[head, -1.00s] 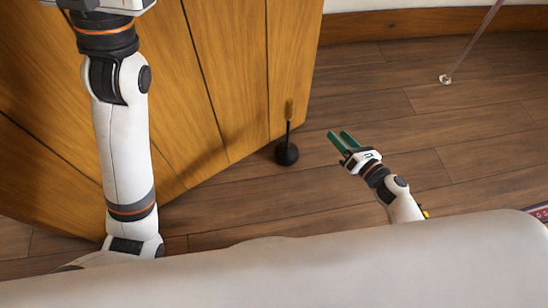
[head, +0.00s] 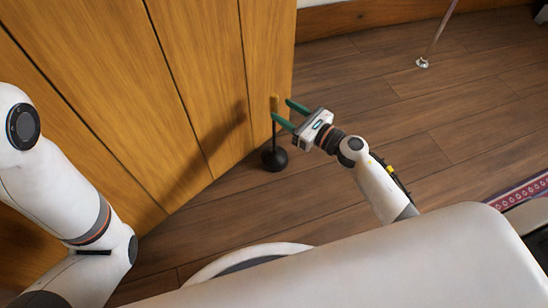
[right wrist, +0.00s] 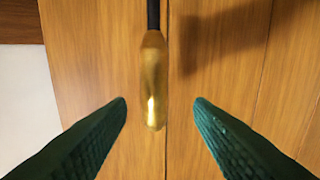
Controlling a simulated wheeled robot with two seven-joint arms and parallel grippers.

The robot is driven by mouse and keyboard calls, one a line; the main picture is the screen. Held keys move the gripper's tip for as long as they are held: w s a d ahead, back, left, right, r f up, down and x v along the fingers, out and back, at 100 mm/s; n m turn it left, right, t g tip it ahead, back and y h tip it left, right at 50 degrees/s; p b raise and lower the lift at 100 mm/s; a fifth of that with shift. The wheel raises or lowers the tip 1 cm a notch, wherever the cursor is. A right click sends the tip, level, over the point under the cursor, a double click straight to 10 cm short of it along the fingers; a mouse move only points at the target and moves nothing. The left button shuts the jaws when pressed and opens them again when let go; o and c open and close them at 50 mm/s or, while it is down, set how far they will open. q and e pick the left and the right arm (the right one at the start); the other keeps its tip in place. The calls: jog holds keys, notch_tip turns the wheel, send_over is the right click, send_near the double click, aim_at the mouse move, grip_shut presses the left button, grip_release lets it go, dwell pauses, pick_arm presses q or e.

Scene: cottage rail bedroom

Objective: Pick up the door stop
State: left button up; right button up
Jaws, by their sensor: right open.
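The door stop stands on the floor close to the wooden door, with a round black base (head: 274,159), a thin black stem and a brass-coloured top (head: 275,103). In the right wrist view its brass end (right wrist: 153,80) and part of the black stem show between the two green fingers, nearer the left one. My right gripper (head: 282,112) is open, its fingertips at the height of the upper part of the door stop. I see no clear contact. My left arm (head: 60,170) is at the left; its gripper is out of view.
The wooden door (head: 190,90) rises right behind the door stop and carries its shadow. A thin metal post (head: 422,62) stands at the upper right, and a red patterned rug (head: 515,195) lies at the right edge.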

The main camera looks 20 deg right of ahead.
aim_at(278, 103)
jog(key=x, duration=0.1)
jog(key=b+x, duration=0.1)
jog(key=x, duration=0.3)
jog(key=shift+w+d+r, duration=0.1)
jog(key=shift+d+r, duration=0.15)
grip_shut()
dwell(1.0)
jog(key=shift+r, duration=0.2)
